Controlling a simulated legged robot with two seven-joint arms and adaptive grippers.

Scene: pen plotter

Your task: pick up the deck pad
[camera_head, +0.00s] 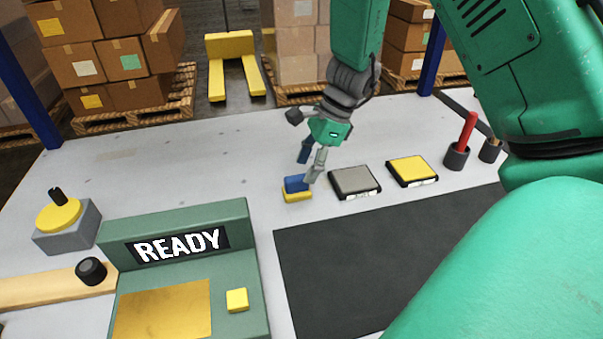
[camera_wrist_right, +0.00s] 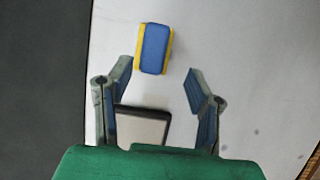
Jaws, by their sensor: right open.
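A small pad with a blue top and yellow base (camera_head: 297,188), which looks like the deck pad, lies on the light grey table, left of two square ink-pad-like boxes. My right gripper (camera_head: 309,166) hangs just above and behind it, pointing down, with its fingers apart and nothing held. In the wrist view the blue and yellow pad (camera_wrist_right: 154,48) lies ahead of the open fingertips (camera_wrist_right: 160,82), a little left of the middle of the gap. One finger partly overlaps the pad in the head view. My left gripper does not show.
A grey-topped box (camera_head: 354,181) and a yellow-topped box (camera_head: 412,170) stand close right of the pad. Black cups (camera_head: 457,157) hold a red pen at the far right. A dark mat (camera_head: 370,265) lies in front. A green READY console (camera_head: 250,275) is front left. The table behind is clear.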

